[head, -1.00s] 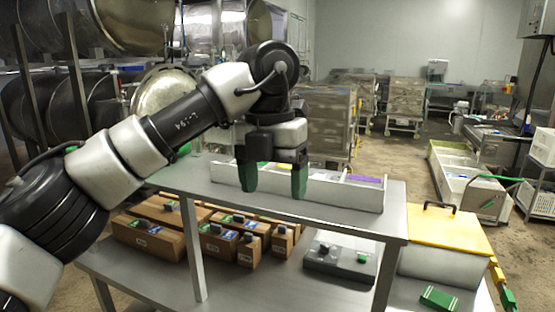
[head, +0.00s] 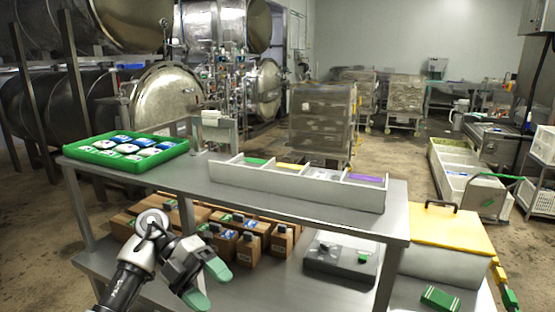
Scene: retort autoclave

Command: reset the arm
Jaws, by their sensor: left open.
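My left gripper (head: 208,284) is low in the head view, left of centre, in front of the table's lower shelf. Its green-tipped fingers are spread apart with nothing between them. My left arm comes up from the bottom edge, folded low and clear of the table top. My right gripper is not in the head view.
A grey table (head: 197,180) carries a green tray (head: 176,152) of packs and a white divided bin (head: 300,187). Cardboard boxes (head: 250,249) and a grey control box (head: 341,262) sit on the lower shelf. A yellow-lidded box (head: 451,229) stands at right.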

